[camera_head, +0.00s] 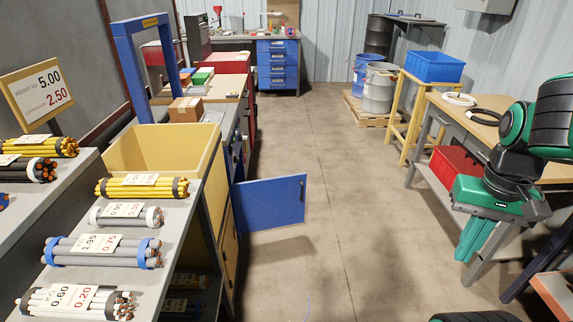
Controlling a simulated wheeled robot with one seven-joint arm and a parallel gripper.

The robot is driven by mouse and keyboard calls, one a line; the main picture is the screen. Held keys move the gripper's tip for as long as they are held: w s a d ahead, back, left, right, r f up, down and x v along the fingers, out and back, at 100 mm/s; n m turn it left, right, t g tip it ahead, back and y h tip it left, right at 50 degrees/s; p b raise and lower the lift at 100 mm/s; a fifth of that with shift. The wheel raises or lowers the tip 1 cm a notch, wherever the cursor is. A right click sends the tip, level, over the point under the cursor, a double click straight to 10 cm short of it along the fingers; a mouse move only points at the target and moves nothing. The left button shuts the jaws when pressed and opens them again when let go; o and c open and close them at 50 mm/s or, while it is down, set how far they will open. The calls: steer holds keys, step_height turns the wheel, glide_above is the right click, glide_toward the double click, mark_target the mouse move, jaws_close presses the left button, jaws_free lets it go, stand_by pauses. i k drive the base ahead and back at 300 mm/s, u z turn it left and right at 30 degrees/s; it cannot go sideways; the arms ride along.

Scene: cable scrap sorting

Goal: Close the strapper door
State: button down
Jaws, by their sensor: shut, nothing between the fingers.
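The strapper (135,60) is the machine with a blue arch over a grey top, at the left centre. Its blue door (268,204) stands open, swung out to the right over the floor. A small dark handle shows near the door's upper right corner. The hinge side is at the left, by the strapper's lower body. My gripper (467,256) is at the right, pointing down with its green fingers together and empty. It is well apart from the door, with open floor between them in the picture.
A shelf (190,215) with cable bundles and a yellow bin (165,150) stand at the left, near the door. A workbench (430,115) with a red crate (455,165) is at the right, behind my arm. The middle floor is clear.

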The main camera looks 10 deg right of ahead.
mark_target(277, 202)
steer(key=u, duration=0.15)
steer(key=i, duration=1.65)
steer(key=u, duration=0.1)
